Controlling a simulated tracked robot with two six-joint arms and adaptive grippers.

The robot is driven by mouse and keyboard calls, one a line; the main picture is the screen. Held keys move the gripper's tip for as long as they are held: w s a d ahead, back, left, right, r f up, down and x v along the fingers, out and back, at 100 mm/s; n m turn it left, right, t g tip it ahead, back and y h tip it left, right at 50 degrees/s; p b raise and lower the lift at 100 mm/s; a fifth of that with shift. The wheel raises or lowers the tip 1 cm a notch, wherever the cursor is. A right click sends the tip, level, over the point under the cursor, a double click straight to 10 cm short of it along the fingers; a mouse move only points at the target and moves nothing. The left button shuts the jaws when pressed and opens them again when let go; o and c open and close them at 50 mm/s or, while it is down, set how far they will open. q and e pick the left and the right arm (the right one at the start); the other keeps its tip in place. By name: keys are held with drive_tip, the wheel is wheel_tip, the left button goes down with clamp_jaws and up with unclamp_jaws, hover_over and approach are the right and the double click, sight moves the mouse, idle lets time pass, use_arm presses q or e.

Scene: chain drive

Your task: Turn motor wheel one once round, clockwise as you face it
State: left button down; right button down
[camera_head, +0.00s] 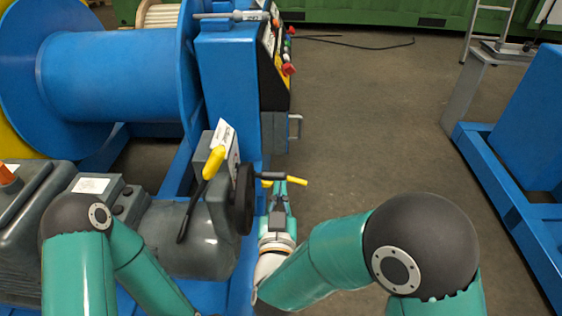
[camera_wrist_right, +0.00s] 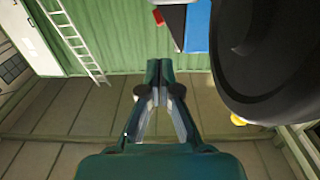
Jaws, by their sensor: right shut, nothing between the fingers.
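The motor wheel (camera_head: 243,198) is a dark disc seen nearly edge-on at the right side of a grey motor (camera_head: 200,240). In the right wrist view the dark round wheel (camera_wrist_right: 275,60) fills the upper right, with a small yellow piece (camera_wrist_right: 237,120) below its edge. Yellow-ended handle parts (camera_head: 298,181) show just right of the wheel. My right gripper (camera_head: 279,188) is beside the wheel on its right, close to these parts. In the wrist view its fingers (camera_wrist_right: 160,64) are together and empty, apart from the wheel. My left gripper is out of sight.
A blue control cabinet (camera_head: 228,85) with buttons stands behind, beside a big blue drum (camera_head: 110,75). The floor (camera_head: 365,130) to the right is clear up to a blue frame (camera_head: 500,205).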

drive_tip(key=w, duration=0.1)
drive_tip(key=b, duration=0.2)
hover_over(280, 178)
drive_tip(key=shift+w+d+r, duration=0.1)
drive_tip(key=shift+w, duration=0.2)
wheel_tip(280, 178, down, 2)
drive_tip(key=shift+f+b, duration=0.1)
drive_tip(key=shift+b, duration=0.25)
drive_tip(key=shift+s+f+b, duration=0.3)
drive_tip(key=shift+f, duration=0.4)
